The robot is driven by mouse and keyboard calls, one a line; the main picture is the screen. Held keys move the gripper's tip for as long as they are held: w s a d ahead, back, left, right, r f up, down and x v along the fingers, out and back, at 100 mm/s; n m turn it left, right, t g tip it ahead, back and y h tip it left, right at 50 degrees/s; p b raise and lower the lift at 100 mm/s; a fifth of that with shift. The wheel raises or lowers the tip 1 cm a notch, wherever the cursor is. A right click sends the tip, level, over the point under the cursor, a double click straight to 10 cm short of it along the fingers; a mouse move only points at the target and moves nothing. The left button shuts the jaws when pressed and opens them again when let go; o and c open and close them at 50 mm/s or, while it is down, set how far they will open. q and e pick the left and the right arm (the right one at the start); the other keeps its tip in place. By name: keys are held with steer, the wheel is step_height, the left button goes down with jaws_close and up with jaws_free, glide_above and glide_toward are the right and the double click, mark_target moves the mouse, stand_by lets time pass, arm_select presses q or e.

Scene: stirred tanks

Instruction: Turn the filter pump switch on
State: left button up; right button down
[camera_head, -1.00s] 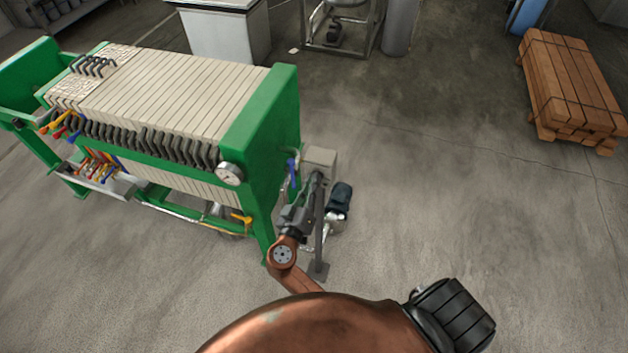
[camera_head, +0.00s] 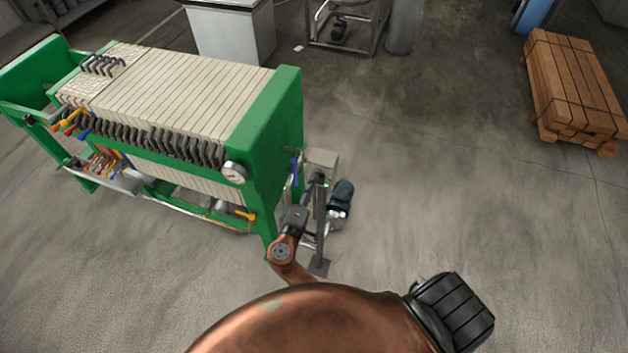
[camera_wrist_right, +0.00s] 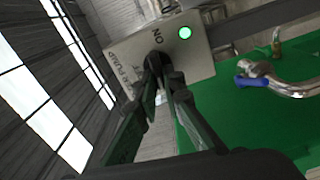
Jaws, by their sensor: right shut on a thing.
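The grey filter pump switch box (camera_head: 321,160) stands on a post beside the green filter press. In the right wrist view the box (camera_wrist_right: 120,48) carries a dark knob (camera_wrist_right: 157,62), the letters "ON" and "PUMP", and a lit green lamp (camera_wrist_right: 185,32). My right gripper (camera_head: 312,186) reaches the box front; in the wrist view its two dark fingers (camera_wrist_right: 165,78) are shut on the knob, which they partly hide. My left gripper is not in view.
The green filter press (camera_head: 270,120) with pale plates stands left of the box. A dark pump motor (camera_head: 341,196) sits just right of the post. A blue-handled valve pipe (camera_wrist_right: 272,80) is near in the wrist view. Stacked timber (camera_head: 572,88) lies far right; the floor between is clear.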

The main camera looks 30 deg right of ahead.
steer(key=shift+n+p, duration=0.3)
steer(key=shift+n, duration=0.3)
steer(key=shift+a+f, duration=0.1)
steer(key=c, duration=2)
jaws_free()
steer(key=shift+c, duration=0.2)
